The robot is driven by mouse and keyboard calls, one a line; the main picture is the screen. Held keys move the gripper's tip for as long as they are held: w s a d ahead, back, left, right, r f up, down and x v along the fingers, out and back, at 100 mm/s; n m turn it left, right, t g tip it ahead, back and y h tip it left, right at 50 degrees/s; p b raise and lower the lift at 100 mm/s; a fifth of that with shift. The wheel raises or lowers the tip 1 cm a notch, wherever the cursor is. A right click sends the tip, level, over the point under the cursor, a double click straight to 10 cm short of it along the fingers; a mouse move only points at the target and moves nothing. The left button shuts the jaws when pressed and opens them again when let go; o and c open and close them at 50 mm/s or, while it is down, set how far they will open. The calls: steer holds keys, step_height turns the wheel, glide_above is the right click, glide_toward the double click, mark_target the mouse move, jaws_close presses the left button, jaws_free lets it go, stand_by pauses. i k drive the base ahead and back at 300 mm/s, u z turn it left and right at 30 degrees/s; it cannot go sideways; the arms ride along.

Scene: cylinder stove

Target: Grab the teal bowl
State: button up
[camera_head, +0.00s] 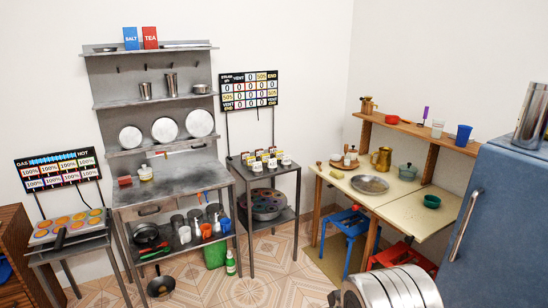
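A small teal-green bowl (432,201) sits upright on the right part of the cream-topped table (450,214), towards its front right. A grey-teal lidded pot (407,172) stands behind it and to its left. The bowl stands clear of other things and looks empty. My gripper is not in view, so I cannot see whether it is open or shut.
A large ribbed metal cylinder (390,288) fills the bottom centre-right. A blue cabinet (505,215) stands right of the table. A metal plate (370,184) lies left of the bowl. Blue (350,226) and red (402,256) stools are below; tiled floor is free at left.

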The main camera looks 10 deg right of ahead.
mark_target(432, 201)
steer(key=z, duration=0.05)
steer(key=i, duration=1.55)
steer(key=z, duration=0.5)
steer(key=i, duration=0.85)
steer(key=z, duration=0.55)
steer(key=i, duration=0.85)
steer(key=z, duration=0.35)
